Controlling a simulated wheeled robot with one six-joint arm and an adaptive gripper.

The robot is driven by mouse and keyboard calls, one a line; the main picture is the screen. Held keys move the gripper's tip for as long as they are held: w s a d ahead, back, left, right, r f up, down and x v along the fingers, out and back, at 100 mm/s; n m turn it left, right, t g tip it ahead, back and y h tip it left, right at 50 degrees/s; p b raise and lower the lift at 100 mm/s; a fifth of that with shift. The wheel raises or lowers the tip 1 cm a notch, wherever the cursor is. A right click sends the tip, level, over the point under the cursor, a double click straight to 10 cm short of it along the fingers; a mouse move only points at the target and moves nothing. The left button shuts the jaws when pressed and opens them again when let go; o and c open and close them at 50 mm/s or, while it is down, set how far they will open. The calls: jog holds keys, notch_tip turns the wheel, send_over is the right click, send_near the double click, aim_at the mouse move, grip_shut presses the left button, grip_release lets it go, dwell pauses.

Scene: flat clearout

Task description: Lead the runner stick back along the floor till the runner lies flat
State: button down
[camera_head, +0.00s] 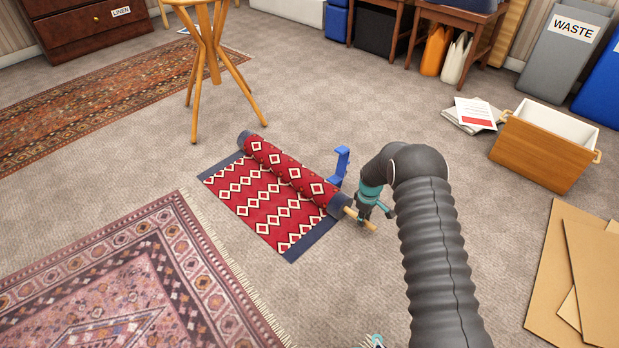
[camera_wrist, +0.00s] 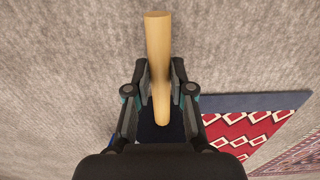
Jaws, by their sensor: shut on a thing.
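The red runner (camera_head: 262,207) with white diamonds and dark blue ends lies partly flat on the carpet. Its far right side is still wound in a roll (camera_head: 290,171). The pale wooden runner stick (camera_head: 361,219) sticks out of the roll's near right end. My gripper (camera_head: 368,212) is shut on the stick's free end, low over the floor. In the wrist view the stick (camera_wrist: 158,60) runs between the two fingers (camera_wrist: 160,85), and the runner's flat part (camera_wrist: 250,130) shows at lower right. The rest of the stick is hidden inside the roll.
A blue bracket-like object (camera_head: 341,165) stands just behind the roll. A wooden stool (camera_head: 208,60) stands beyond it. A patterned rug (camera_head: 150,280) lies at front left. A wooden box (camera_head: 543,148), papers (camera_head: 474,114) and cardboard sheets (camera_head: 560,265) lie right. Bare carpet surrounds the runner.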

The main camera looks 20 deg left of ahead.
jog(key=shift+w+d, duration=0.3)
jog(key=shift+w, duration=0.45)
jog(key=shift+w+d, duration=0.35)
jog(key=shift+w, duration=0.45)
jog(key=shift+w+d, duration=0.3)
jog(key=shift+w, duration=0.45)
jog(key=shift+w, duration=0.1)
jog(key=shift+w+d, duration=0.35)
jog(key=shift+w, duration=0.55)
jog(key=shift+w+d, duration=0.4)
jog(key=shift+w, duration=0.45)
jog(key=shift+w+d, duration=0.35)
jog(key=shift+w, duration=0.55)
